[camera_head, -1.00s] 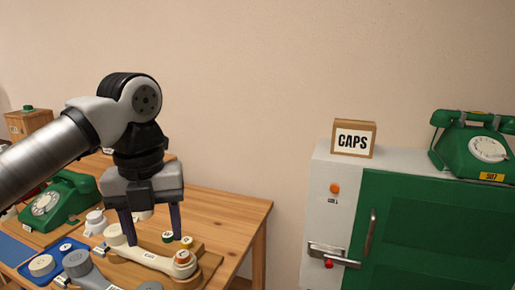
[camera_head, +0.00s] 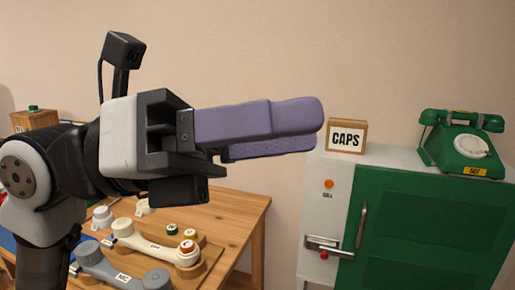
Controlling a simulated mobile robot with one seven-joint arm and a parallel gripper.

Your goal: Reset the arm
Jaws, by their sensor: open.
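My gripper (camera_head: 318,128) is raised above the wooden table, seen from the side, with its two purple fingers pointing right. Nothing shows between the fingers, and they appear apart. The fingertips look close to the CAPS sign in the picture, but I cannot tell the depth. My arm fills the left side of the view and hides part of the table.
A cream handset (camera_head: 150,244) and a grey handset (camera_head: 110,270) lie on the wooden table (camera_head: 235,215). A wooden CAPS sign (camera_head: 347,137) and a green dial phone (camera_head: 462,145) stand on a green-fronted cabinet (camera_head: 430,225) at right. A wooden box (camera_head: 35,120) is at far left.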

